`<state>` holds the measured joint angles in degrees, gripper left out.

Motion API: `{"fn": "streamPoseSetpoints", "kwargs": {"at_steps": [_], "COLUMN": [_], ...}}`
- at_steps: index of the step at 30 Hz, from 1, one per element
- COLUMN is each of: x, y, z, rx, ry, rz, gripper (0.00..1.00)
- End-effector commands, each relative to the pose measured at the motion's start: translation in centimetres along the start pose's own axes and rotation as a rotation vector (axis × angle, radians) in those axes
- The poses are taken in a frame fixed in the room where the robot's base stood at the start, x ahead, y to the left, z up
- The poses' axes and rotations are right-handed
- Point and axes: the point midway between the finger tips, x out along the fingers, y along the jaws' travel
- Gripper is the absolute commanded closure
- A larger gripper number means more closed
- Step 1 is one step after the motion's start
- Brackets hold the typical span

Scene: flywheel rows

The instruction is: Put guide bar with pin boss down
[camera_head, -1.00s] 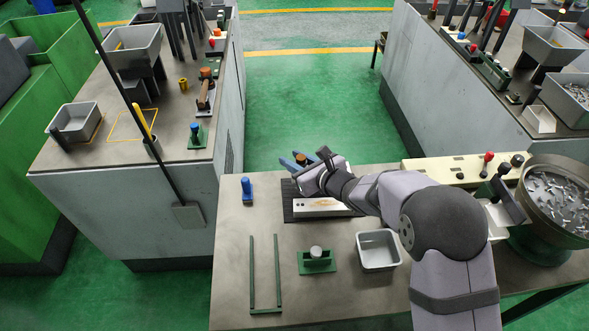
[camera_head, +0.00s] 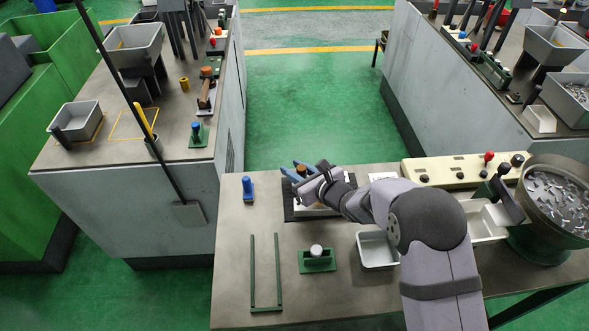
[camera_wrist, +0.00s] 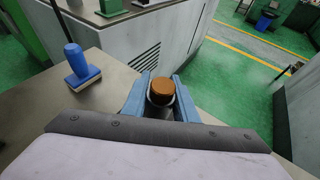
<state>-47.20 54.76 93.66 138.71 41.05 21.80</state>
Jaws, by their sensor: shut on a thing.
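My gripper (camera_head: 299,170) is at the far edge of the near bench, by the dark mat (camera_head: 288,205). Its blue fingers are shut around a part with an orange-brown round top (camera_wrist: 161,91), which I take to be the pin boss of the guide bar. The wrist view shows this top between the fingers, with a pale ring and a dark body under it. The orange-brown top also shows in the head view (camera_head: 302,172). The rest of the part is hidden by my gripper and arm. I cannot tell whether it touches the mat.
A blue-handled stamp-like block (camera_head: 248,188) stands left of the mat. Nearer are green rails (camera_head: 265,308), a green block with a pale knob (camera_head: 317,259) and a grey bin (camera_head: 372,250). A cream control panel (camera_head: 455,170) and parts bowl (camera_head: 556,205) are right.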

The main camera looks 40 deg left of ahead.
Motion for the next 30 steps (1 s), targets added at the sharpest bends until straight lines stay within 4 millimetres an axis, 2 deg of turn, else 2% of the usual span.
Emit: {"fn": "streamPoseSetpoints", "kwargs": {"at_steps": [1,3,18,23,30], "x": [0.1,0.0,-0.3,-1.9,-5.5], "y": [0.0,0.0,0.0,-0.1,-0.1], "z": [-0.1,-0.1,0.2,0.1,0.1], "rx": [0.000,0.000,0.000,0.000,0.001], "ry": [0.000,0.001,0.001,0.000,0.000], "rz": [0.000,0.000,-0.001,-0.001,-0.002], "gripper": [0.72,0.55,0.55,0.55,0.55]}}
